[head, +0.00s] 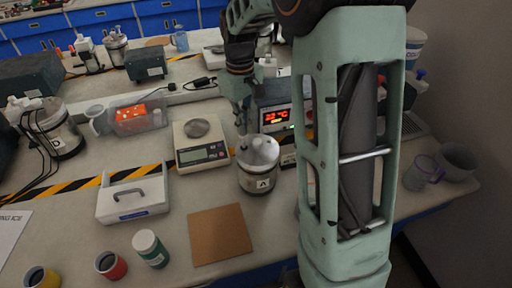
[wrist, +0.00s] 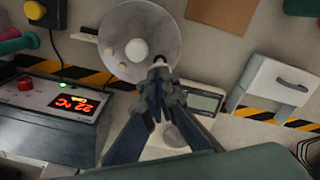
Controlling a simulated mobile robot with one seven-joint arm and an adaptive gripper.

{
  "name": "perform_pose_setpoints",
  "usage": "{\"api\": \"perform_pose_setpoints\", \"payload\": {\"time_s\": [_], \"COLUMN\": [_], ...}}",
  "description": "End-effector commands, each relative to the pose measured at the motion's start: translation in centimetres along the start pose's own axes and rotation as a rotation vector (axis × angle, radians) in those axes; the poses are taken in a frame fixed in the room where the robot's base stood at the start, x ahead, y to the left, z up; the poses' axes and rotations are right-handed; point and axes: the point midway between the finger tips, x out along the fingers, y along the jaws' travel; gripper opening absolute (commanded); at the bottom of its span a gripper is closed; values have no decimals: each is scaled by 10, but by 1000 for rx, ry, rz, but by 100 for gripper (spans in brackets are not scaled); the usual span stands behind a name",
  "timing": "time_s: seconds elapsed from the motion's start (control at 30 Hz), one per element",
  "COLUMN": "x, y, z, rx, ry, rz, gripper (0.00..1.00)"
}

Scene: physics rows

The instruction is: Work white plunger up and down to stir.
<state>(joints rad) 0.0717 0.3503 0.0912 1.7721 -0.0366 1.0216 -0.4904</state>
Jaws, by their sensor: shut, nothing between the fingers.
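A jar labelled A (head: 258,180) stands upright on the bench, with a whitish lid. A small white knob on the lid (head: 258,142) looks like the plunger top; in the wrist view the white knob (wrist: 136,48) shows from above on the round lid (wrist: 165,25). My gripper (head: 241,128) points down just above the left side of the lid. In the wrist view my gripper (wrist: 160,62) has its fingertips together, overlapping the lid's edge beside the knob. It holds nothing. Whether the fingertips touch the lid cannot be told.
A box with a red display (head: 276,118) stands close behind the jar. A balance (head: 201,152) is to its left, a white handled case (head: 133,200) further left. A brown square mat (head: 219,234) lies in front. A green-labelled white bottle (head: 150,248) stands at the front left.

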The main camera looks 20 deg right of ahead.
Motion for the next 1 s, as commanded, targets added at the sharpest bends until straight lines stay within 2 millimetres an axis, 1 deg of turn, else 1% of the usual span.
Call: {"api": "perform_pose_setpoints", "payload": {"time_s": [0.23, 0.33, 0.47, 0.73, 0.8, 1.0], "x": [0, -3, -16, -48, -51, -50], "y": [0, 0, 0, 0, 0, 0], "z": [0, 0, 0, 0, 0, 0], "rx": [0, 0, 0, 0, 0, 0], "ry": [1, 1, 2, 1, 1, 1], "rz": [0, 1, 1, 1, 0, 0], "gripper": [0, 0, 0, 0, 0, 0]}}
